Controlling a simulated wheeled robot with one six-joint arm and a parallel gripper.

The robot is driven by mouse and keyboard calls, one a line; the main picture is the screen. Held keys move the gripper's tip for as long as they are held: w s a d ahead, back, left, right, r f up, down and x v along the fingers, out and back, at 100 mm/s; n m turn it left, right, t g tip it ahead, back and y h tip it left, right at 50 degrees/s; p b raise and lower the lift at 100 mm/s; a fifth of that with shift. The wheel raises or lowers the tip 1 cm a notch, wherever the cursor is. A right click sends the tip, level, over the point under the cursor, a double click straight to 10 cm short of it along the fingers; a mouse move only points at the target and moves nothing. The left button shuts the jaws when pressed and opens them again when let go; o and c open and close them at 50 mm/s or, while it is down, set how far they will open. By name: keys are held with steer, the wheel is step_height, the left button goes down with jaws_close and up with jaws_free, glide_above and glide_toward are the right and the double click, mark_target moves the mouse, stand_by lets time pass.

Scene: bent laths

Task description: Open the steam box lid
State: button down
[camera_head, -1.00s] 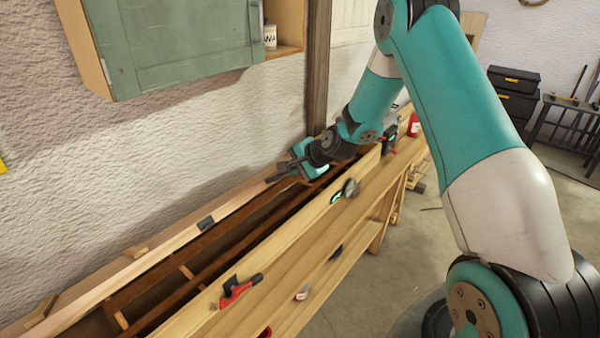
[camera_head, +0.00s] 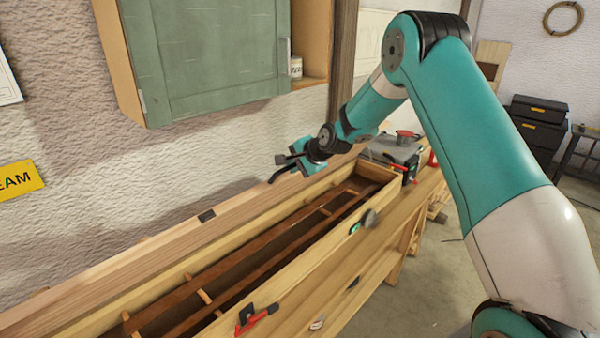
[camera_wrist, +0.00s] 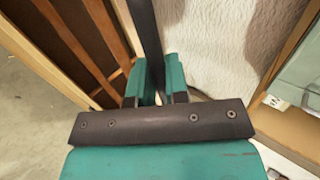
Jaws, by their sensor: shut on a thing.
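The steam box (camera_head: 300,243) is a long wooden trough running from lower left to the middle. Its inside shows dark slats and small cross rungs. The lid (camera_head: 130,258) is a long pale plank along the back side by the wall, swung clear of the opening, with a small black fitting (camera_head: 207,216) on it. My gripper (camera_head: 284,168) is at the far part of the lid, shut on a dark bar that looks like the lid handle. In the wrist view the dark bar (camera_wrist: 147,35) runs between the teal fingers. The bar's join to the lid is hidden.
A green wall cabinet (camera_head: 205,55) hangs above the box. A red-handled clamp (camera_head: 257,317) and a round gauge (camera_head: 370,218) are at the front side. A grey metal unit (camera_head: 395,150) stands at the far end.

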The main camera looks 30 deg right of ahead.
steer(key=w+a+r, duration=0.2)
steer(key=w, duration=0.4)
steer(key=w+a+r, duration=0.2)
steer(key=w+r, duration=0.1)
steer(key=w, duration=0.4)
steer(key=shift+a+r, duration=0.15)
steer(key=shift+a, duration=0.25)
steer(key=c, duration=0.8)
jaws_free()
steer(key=shift+c, duration=0.2)
steer(key=b+v, duration=0.1)
steer(key=v, duration=0.8)
steer(key=shift+b, duration=0.3)
